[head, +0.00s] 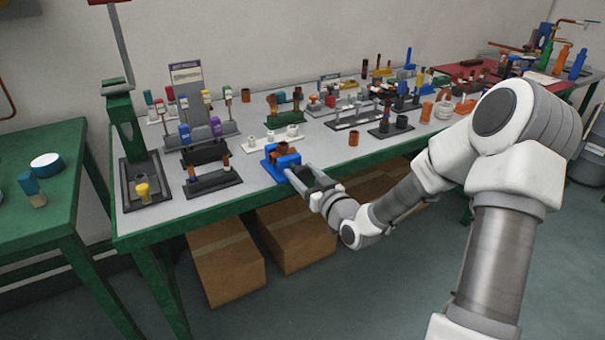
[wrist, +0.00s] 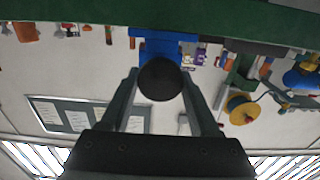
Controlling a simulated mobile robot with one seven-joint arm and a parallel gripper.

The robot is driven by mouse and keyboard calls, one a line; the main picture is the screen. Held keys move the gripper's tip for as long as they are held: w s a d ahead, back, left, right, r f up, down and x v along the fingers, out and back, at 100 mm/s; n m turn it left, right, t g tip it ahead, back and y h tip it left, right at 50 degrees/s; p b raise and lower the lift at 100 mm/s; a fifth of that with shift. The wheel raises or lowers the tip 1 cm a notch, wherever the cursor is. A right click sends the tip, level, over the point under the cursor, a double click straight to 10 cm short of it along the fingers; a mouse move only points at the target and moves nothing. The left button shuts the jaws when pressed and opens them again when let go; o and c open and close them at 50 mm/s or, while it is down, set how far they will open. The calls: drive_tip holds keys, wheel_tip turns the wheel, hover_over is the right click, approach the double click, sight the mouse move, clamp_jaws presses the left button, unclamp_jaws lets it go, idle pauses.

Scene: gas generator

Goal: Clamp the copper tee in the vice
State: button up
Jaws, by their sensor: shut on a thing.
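The blue vice (head: 283,164) stands at the front edge of the grey bench top. The copper tee (head: 283,149) sits at the top of the vice, between its jaws; whether the jaws press on it I cannot tell. My gripper (head: 302,175) is at the front of the vice, just off the bench edge. In the wrist view, my gripper's fingers (wrist: 160,80) are on either side of the vice's round black knob (wrist: 160,80) and shut on it. The blue vice body (wrist: 158,46) shows behind the knob. The tee is hidden there.
A dark rack (head: 212,182) stands left of the vice, and a white rack (head: 273,139) behind it. A lone copper fitting (head: 353,139) stands to the right. A green arbor press (head: 127,140) is at the left end. Cardboard boxes (head: 228,262) lie under the bench.

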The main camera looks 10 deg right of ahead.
drive_tip(key=m+p, duration=0.2)
drive_tip(key=m, duration=0.3)
drive_tip(key=shift+d+m, duration=0.1)
drive_tip(key=shift+m, duration=0.3)
drive_tip(key=m+p, duration=0.2)
drive_tip(key=m, duration=0.3)
drive_tip(key=shift+f+m, duration=0.1)
drive_tip(key=shift+m, duration=0.2)
idle(0.4)
drive_tip(key=o, duration=1.3)
drive_tip(key=shift+d, duration=0.1)
